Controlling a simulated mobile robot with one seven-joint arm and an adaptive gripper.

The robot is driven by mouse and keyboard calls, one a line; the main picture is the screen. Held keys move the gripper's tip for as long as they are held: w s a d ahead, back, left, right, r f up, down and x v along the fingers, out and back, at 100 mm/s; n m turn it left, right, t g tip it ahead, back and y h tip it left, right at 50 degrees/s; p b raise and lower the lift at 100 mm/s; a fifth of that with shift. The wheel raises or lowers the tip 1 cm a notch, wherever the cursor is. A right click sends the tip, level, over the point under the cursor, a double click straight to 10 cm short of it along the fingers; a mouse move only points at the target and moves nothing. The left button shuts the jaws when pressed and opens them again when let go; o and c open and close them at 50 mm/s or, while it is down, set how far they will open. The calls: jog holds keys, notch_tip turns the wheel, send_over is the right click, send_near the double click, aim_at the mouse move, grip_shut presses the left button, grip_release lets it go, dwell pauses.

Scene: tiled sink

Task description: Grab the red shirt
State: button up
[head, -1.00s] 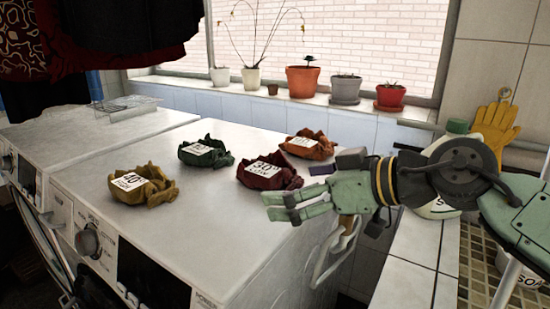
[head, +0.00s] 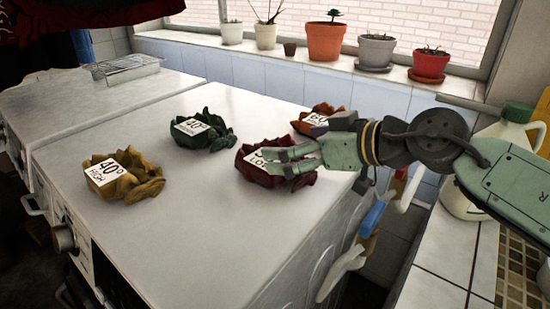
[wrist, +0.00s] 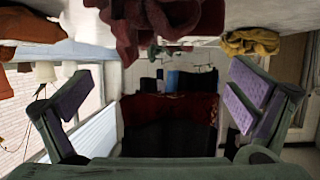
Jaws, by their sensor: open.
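The red shirt (head: 252,171) is a crumpled dark red bundle with a white label on the white machine top. My gripper (head: 270,160) is open and overlaps the shirt in the head view, hiding part of it and its label. In the wrist view, which looks upside down, the red shirt (wrist: 125,22) hangs at the top middle. The open fingers (wrist: 160,88) spread on both sides with nothing between them. I cannot tell whether they touch the shirt.
An orange bundle (head: 314,116) lies just behind my gripper. A green bundle (head: 205,136) lies to the left, and a yellow bundle (head: 140,182) nearer the front left. Potted plants (head: 326,41) line the windowsill. The front of the machine top (head: 200,235) is clear.

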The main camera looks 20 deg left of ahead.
aim_at(265, 145)
jog(key=shift+w+a, duration=0.1)
jog(key=shift+a, duration=0.35)
jog(key=p+x, duration=0.2)
jog(key=x, duration=0.2)
jog(key=shift+a+f, duration=0.1)
jog(key=shift+f, duration=0.1)
jog(key=c, duration=1.8)
jog(key=shift+c, duration=0.2)
